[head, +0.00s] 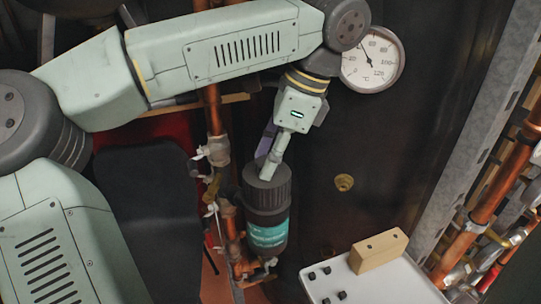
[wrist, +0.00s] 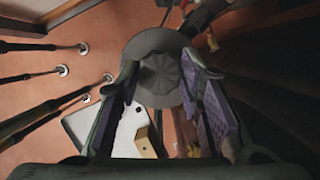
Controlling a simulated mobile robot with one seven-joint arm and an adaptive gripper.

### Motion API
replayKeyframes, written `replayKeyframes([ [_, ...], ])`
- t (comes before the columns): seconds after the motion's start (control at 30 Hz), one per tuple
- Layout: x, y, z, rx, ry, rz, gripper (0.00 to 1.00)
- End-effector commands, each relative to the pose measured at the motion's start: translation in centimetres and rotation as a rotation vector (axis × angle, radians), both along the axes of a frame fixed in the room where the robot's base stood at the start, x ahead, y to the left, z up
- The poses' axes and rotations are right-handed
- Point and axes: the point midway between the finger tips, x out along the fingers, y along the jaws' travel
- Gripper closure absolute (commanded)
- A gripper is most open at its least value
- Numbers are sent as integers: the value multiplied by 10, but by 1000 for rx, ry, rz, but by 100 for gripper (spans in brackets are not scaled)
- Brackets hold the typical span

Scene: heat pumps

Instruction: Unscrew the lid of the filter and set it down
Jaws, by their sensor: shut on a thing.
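The filter (head: 268,234) is a dark upright cylinder with a teal label band, mounted on the copper pipework. Its lid (head: 266,188) is a black ribbed cap at the top of the cylinder. In the wrist view the lid (wrist: 160,76) shows as a grey round cap with a raised centre. My gripper (head: 266,172) reaches down onto the lid from above and is shut on it. In the wrist view my gripper's (wrist: 160,95) two purple-padded fingers stand on either side of the raised centre. The exact contact is partly hidden by the fingers. The lid appears seated on the filter body.
A white tray (head: 350,287) with a wooden block (head: 379,250) and several small black pegs stands at the lower right. A round gauge (head: 372,58) is at the upper right. Copper pipes (head: 213,110) run close to the filter's left. A dark panel lies behind.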

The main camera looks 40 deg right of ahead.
Motion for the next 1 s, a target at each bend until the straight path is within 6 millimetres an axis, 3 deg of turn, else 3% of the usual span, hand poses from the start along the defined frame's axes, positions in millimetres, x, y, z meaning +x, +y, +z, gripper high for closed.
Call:
replayKeyframes([
  [1.0,0,0,43,0,0,0,100],
])
